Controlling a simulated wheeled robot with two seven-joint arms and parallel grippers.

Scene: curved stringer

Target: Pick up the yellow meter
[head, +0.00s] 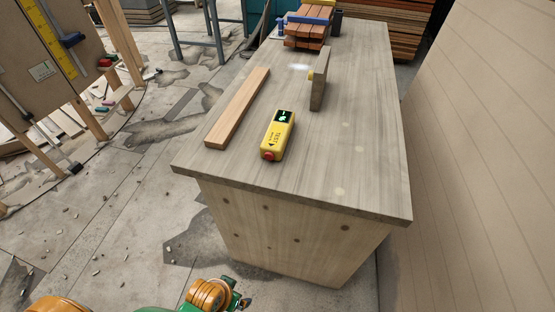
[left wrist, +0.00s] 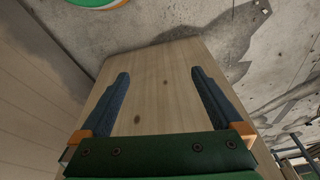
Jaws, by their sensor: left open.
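The yellow meter (head: 278,137) lies on the wooden workbench (head: 350,185), near its front edge. It has a dark screen with a green mark at the far end and a red knob at the near end. My left gripper shows in the left wrist view (left wrist: 160,90), with two dark blue fingers spread wide and nothing between them. Behind the fingers is a pale wooden panel. In the head view, part of my left arm shows at the bottom, low in front of the bench and apart from the meter. My right gripper is in neither view.
A wooden plank (head: 238,108) lies left of the meter. An upright wood piece (head: 320,80) stands behind it to the right. Stacked boards with a blue clamp (head: 308,20) are at the bench's far end. A beige wall (head: 490,150) rises on the right.

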